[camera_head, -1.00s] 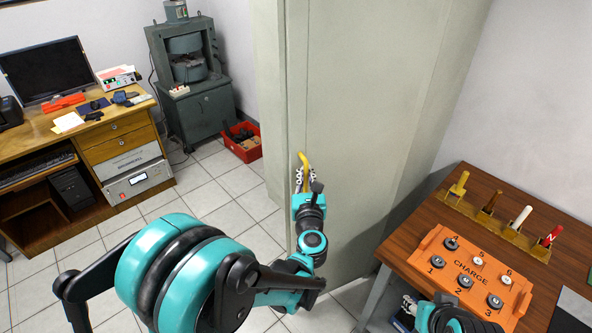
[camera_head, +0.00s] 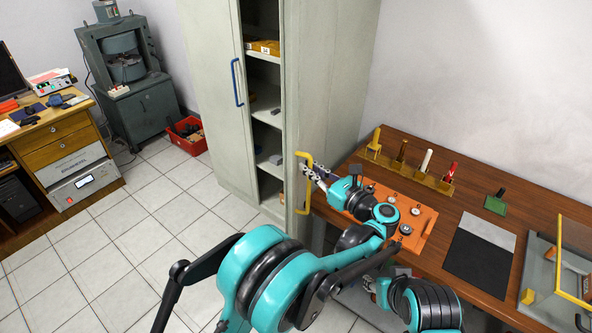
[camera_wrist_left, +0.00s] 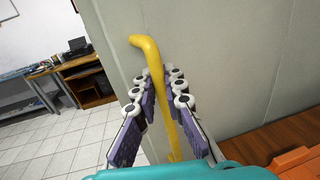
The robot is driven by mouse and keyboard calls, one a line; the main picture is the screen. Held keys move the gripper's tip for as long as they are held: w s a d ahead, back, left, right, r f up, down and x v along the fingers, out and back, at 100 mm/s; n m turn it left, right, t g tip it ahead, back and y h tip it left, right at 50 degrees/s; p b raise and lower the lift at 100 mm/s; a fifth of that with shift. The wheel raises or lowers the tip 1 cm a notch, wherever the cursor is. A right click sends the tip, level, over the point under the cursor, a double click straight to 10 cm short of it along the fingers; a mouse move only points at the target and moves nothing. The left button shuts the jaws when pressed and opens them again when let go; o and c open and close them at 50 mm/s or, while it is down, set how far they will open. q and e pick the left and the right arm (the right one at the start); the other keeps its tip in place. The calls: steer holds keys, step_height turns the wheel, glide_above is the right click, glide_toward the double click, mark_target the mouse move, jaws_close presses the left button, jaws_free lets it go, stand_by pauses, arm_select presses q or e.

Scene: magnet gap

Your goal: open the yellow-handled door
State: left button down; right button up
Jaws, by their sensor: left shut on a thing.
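The yellow handle (camera_head: 304,182) is on the right-hand door (camera_head: 325,85) of the tall grey cabinet. That door stands swung open, and shelves (camera_head: 268,105) show inside. My left gripper (camera_head: 313,174) is at the handle's upper part and shut on it. In the left wrist view the yellow handle (camera_wrist_left: 158,85) runs between the two purple-padded fingers (camera_wrist_left: 160,108).
The other cabinet door (camera_head: 212,100), with a blue handle (camera_head: 237,83), is shut. Tiled floor (camera_head: 150,225) is free in front of the cabinet.

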arm_select(q)
steer(key=d, duration=0.3)
steer(key=shift+s+d+r, duration=0.1)
steer(key=shift+s+r, duration=0.05)
steer(key=shift+s, duration=0.15)
steer(key=c, duration=1.6)
jaws_free()
steer(key=shift+d, duration=0.1)
steer(key=shift+w+d, duration=0.2)
steer(key=shift+d, duration=0.2)
step_height(320, 180, up, 10)
steer(key=shift+f, duration=0.15)
